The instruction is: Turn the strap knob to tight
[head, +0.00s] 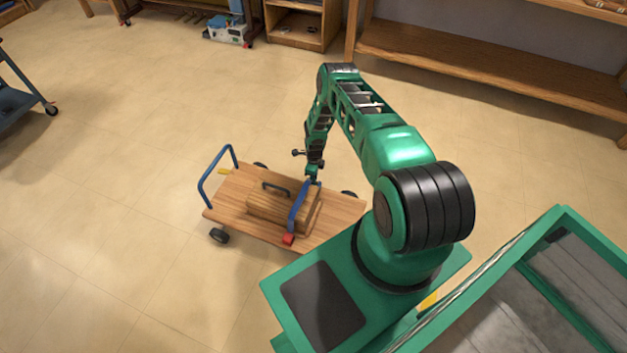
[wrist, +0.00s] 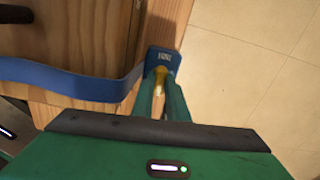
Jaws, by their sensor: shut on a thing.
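The strap knob (wrist: 160,74) is a small yellow knob on a blue plate (wrist: 163,56) at the edge of the wooden cart deck. My gripper (wrist: 161,91) is shut on the knob, with a green finger on each side of it. The plate carries small pale lettering that I cannot read surely. A blue strap (wrist: 62,82) runs from the plate across the wooden load in the wrist view. In the head view my gripper (head: 312,178) is at the far end of the strap (head: 299,207), and the knob is hidden.
The wooden box (head: 268,208) with a dark handle lies on the flat cart (head: 340,211), which has a blue push handle (head: 203,180). A red part (head: 288,239) is at the strap's near end.

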